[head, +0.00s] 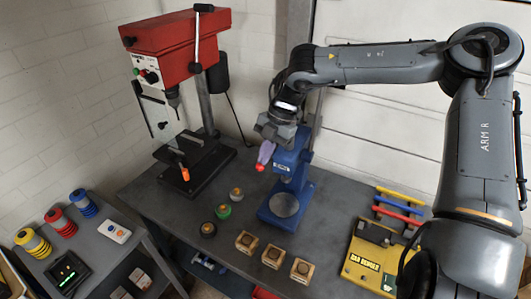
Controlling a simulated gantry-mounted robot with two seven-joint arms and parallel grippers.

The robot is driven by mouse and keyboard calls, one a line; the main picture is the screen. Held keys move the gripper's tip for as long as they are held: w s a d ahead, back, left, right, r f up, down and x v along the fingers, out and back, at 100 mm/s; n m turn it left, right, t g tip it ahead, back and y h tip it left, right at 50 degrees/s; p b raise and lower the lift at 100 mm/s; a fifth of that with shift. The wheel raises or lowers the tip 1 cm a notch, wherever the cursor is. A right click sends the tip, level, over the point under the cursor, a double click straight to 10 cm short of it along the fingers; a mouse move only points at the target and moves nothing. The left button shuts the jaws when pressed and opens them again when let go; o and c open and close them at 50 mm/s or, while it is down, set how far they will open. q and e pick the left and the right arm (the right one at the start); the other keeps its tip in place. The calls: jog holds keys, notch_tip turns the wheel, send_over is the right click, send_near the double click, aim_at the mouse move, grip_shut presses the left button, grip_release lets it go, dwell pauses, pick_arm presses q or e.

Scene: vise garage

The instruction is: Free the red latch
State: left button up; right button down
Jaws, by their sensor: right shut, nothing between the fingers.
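My right gripper (266,152) hangs at the upper left side of the blue bench press (284,185), fingers pointing down. It is shut with nothing held. A small red piece (260,168) shows right at its fingertips, beside the press. It may be the red latch, but it is too small to make out its shape. I cannot tell whether the fingers touch it. The press stands upright on the dark bench, with a round pale plate on its base. My left gripper is not in view.
A red drill press (176,32) stands at the back left of the bench (165,205). Several knobs, including a green one (223,211), and wooden blocks (272,256) sit in front. A yellow case (370,262) is at the right. A side table (100,246) holds coloured ring stacks.

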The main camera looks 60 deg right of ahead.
jog(key=shift+a+f+h+b, duration=0.5)
jog(key=shift+f+h+b, duration=0.1)
jog(key=shift+f+b, duration=0.1)
jog(key=shift+r, duration=0.1)
